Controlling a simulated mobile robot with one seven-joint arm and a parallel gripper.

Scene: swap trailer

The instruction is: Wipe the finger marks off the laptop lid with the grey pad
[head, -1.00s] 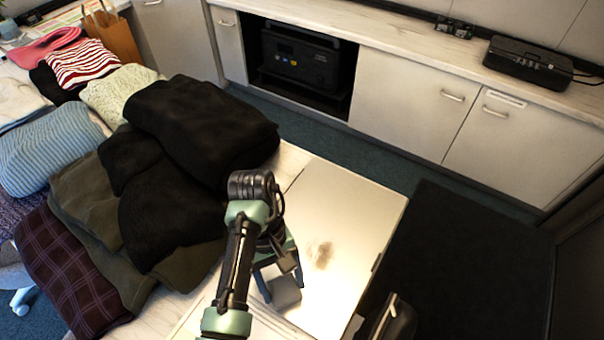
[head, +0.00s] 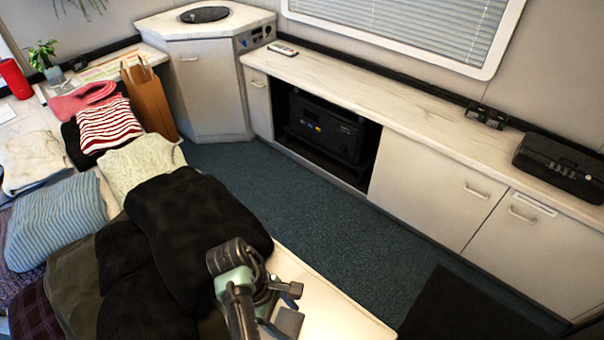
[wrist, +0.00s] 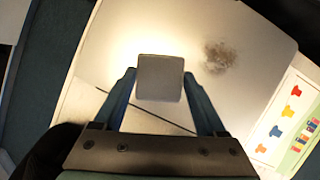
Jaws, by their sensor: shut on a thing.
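My gripper (wrist: 160,88) is shut on the grey pad (wrist: 160,77), which sits between its two fingertips. The pale laptop lid (wrist: 125,35) lies behind the pad in the wrist view. A brown smudged patch of finger marks (wrist: 218,56) shows on the lid, to the right of the pad and apart from it in the picture. In the head view the pad (head: 288,322) is near the bottom edge, over the pale surface. The marks are out of the head view. I cannot tell whether the pad touches the lid.
Black folded clothes (head: 195,235) are heaped just left of my arm, with more folded clothes beyond. A sheet with coloured shapes (wrist: 285,125) lies right of the lid in the wrist view. Cabinets (head: 430,185) stand across the carpeted floor (head: 300,205).

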